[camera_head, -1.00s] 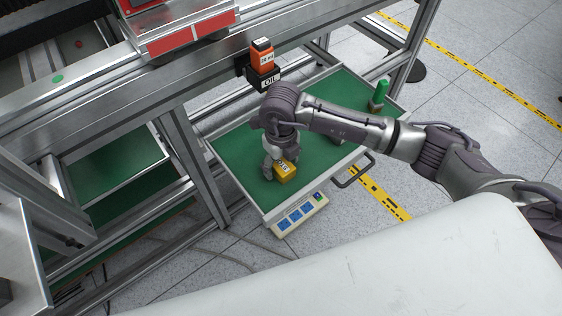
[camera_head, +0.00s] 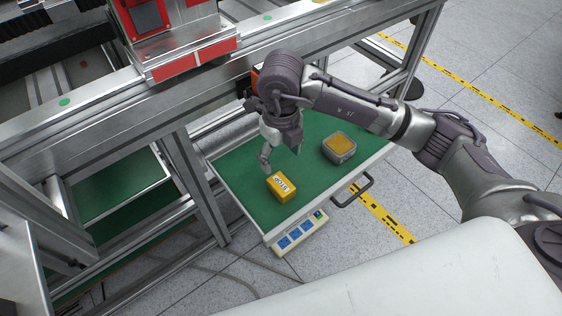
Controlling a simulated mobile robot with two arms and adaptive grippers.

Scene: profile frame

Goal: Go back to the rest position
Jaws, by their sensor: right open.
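My right gripper (camera_head: 281,157) is open and empty, just above the green tray surface. It is close behind a yellow box (camera_head: 281,187) with a printed label, which lies on the green drawer tray (camera_head: 240,172). My right arm reaches in from the right side of the view. My left gripper is not in view.
A grey container with a yellow top (camera_head: 339,147) sits on the tray right of the gripper. An orange object (camera_head: 256,79) is mostly hidden behind my arm at the frame. A button panel (camera_head: 300,235) is below the tray's front, and a handle (camera_head: 353,190) sticks out.

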